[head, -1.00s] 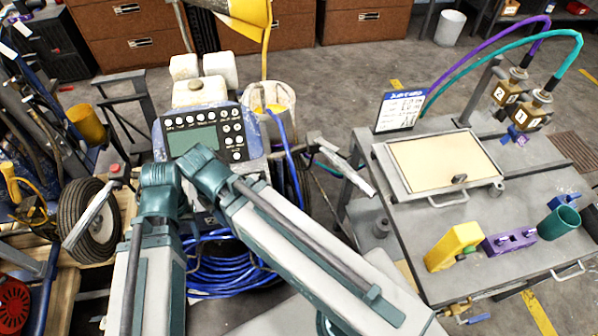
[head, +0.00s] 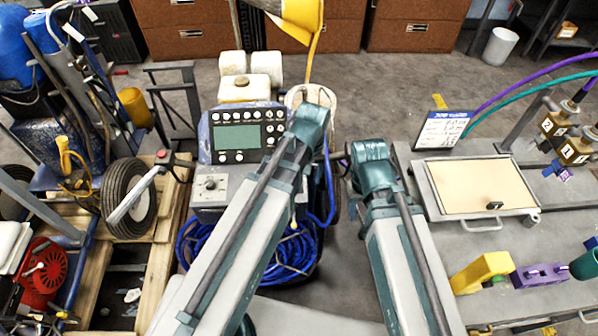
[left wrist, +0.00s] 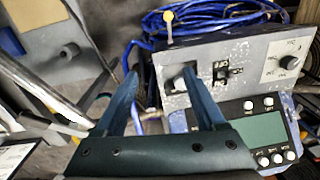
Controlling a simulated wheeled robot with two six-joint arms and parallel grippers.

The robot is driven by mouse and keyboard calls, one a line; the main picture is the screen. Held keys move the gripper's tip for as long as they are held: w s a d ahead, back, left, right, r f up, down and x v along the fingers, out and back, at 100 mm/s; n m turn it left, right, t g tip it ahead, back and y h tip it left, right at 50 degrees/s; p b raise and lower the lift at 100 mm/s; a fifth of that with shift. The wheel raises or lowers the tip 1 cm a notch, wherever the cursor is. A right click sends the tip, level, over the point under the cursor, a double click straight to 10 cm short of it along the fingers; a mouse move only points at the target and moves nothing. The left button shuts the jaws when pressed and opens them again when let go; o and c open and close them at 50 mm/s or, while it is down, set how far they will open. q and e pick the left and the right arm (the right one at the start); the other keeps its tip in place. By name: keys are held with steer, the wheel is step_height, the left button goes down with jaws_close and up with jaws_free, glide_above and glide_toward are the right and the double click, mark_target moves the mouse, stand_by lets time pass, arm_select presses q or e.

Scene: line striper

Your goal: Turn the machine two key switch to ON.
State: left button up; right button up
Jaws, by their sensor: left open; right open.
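The machine's upper panel with a grey-green screen (head: 238,138) stands in the middle of the head view. Its lower grey panel (head: 211,190) is partly covered by my left forearm. In the left wrist view this panel (left wrist: 205,54) appears upside down, with a round knob (left wrist: 288,62) and a small black switch (left wrist: 229,72). My left gripper (left wrist: 160,72) is open, its two blue fingers close to the panel. One finger overlaps a dark fitting on the panel; I cannot tell whether they touch, nor read the switch position. My right gripper is not visible; the right arm hides that area.
Blue hose coils (head: 275,255) lie below the panel. A grey table (head: 560,215) with a framed tray (head: 480,187), a yellow block (head: 480,272) and a purple block (head: 540,275) stands at right. A wheeled machine with a black tyre (head: 130,198) stands at left.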

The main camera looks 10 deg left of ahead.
arm_select(q)
steer(key=w+a+r+n+p, duration=0.2)
steer(key=w+a+r+n, duration=0.1)
steer(key=w+a+n, duration=0.3)
steer(key=shift+h, duration=0.3)
steer(key=f+b, duration=1.4)
steer(key=shift+w+a+f, duration=0.1)
steer(key=shift+w+a, duration=0.05)
steer(key=shift+w, duration=0.1)
arm_select(e)
step_height(320, 180, down, 11)
arm_select(q)
steer(key=shift+c, duration=0.2)
steer(key=shift+m, duration=0.3)
jaws_close()
